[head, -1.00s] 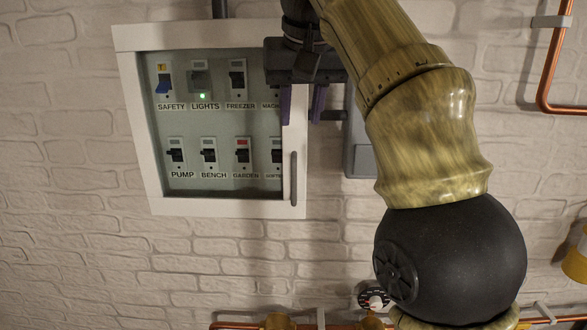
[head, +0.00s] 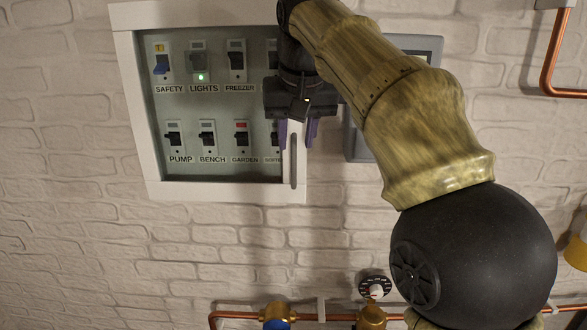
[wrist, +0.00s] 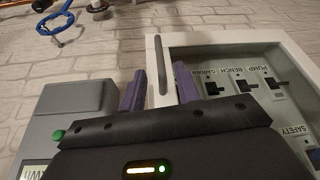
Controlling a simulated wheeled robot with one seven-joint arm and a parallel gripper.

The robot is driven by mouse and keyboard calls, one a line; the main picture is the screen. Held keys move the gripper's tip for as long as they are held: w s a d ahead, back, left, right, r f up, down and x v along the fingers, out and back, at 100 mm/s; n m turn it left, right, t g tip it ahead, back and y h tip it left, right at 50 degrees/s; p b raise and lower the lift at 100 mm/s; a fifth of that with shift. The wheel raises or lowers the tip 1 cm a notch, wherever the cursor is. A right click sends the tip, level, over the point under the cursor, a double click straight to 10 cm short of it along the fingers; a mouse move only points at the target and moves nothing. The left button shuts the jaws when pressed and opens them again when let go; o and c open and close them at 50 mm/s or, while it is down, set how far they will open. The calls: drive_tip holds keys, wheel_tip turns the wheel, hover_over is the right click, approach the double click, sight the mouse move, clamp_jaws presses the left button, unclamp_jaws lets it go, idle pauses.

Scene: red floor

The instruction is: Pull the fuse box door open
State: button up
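The fuse box (head: 150,150) is on the brick wall, a white frame around a see-through front with labelled switches behind it. Its door appears shut. A grey vertical handle (head: 294,165) sits on the door's right edge. My gripper (head: 297,134) is at the handle's upper part, with one purple finger on each side of it. In the wrist view, the handle (wrist: 160,68) lies between the two spread fingers of my gripper (wrist: 160,88), with gaps beside it. I cannot tell how deep the fingers reach around it. My gripper hides some right-hand switches.
A grey meter box (head: 362,145) with a green button (wrist: 58,135) is mounted close to the right of the fuse box. Copper pipes (head: 340,317) with valves and a dial (head: 375,287) run below. The wall left of the box is bare.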

sight(294, 159)
drive_tip(key=x, duration=0.7)
drive_tip(key=shift+w+f, duration=0.1)
drive_tip(key=shift+f, duration=0.2)
clamp_jaws()
